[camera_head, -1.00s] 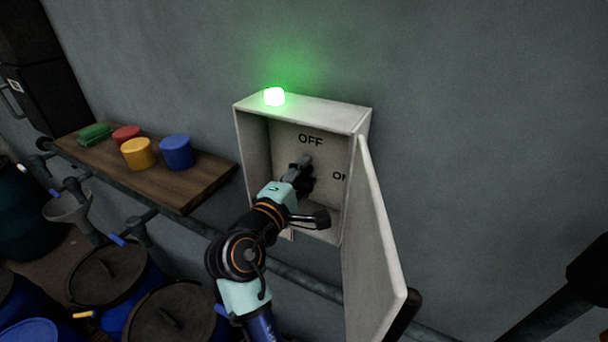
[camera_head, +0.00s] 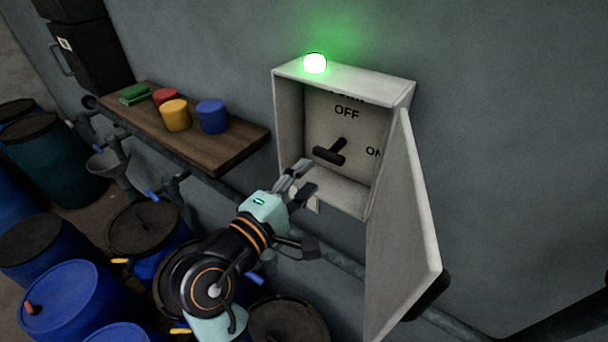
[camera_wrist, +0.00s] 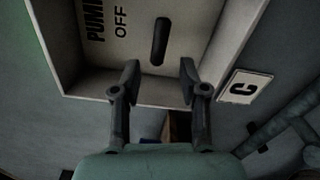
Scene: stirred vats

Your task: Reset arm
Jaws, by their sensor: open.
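My gripper (camera_head: 298,183) is open and empty, just in front of the lower left edge of the white switch box (camera_head: 287,125). Inside the box is a dark switch handle (camera_head: 330,152), apart from my fingers. The back panel reads OFF above the handle and ON to its right. In the wrist view the handle (camera_wrist: 159,42) shows beyond my two spread fingers (camera_wrist: 158,82), with the words PUMP and OFF beside it. A green lamp (camera_head: 315,63) glows on top of the box. The box door (camera_head: 405,235) hangs open to the right.
A wooden shelf (camera_head: 222,158) with red, yellow and blue tubs and a green item is left of the box. Blue barrels (camera_head: 70,300) and pipes lie below. The wall above is bare.

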